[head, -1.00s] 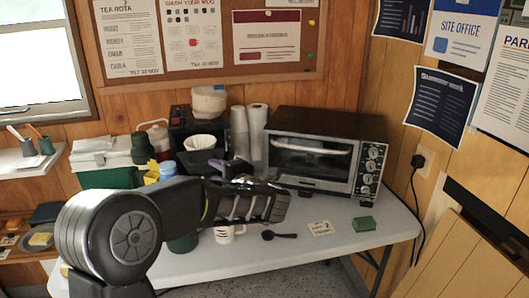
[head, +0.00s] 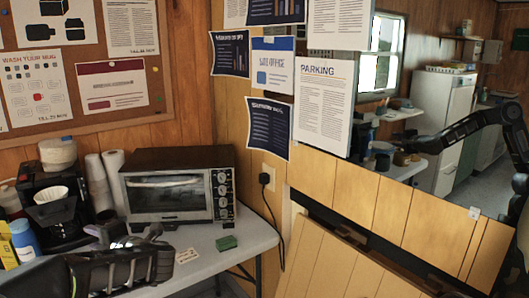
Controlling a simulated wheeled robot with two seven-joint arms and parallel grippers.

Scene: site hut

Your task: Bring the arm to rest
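My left gripper (head: 150,242) is at the lower left in the head view, over the near left part of the white table (head: 250,238). It is seen from the side, in front of the coffee maker and left of the green sponge. I cannot make out the gap between its fingers. My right arm comes in from the right edge, bent, above the wood panelling. Its gripper (head: 388,156) is small and dark against the background, and its fingers cannot be told apart.
A toaster oven (head: 178,186) stands on the table, with a coffee maker (head: 56,205) at its left. A green sponge (head: 227,243) and a small card (head: 187,256) lie in front. Low wood panelling (head: 400,212) runs across the right, with a white fridge (head: 444,110) beyond.

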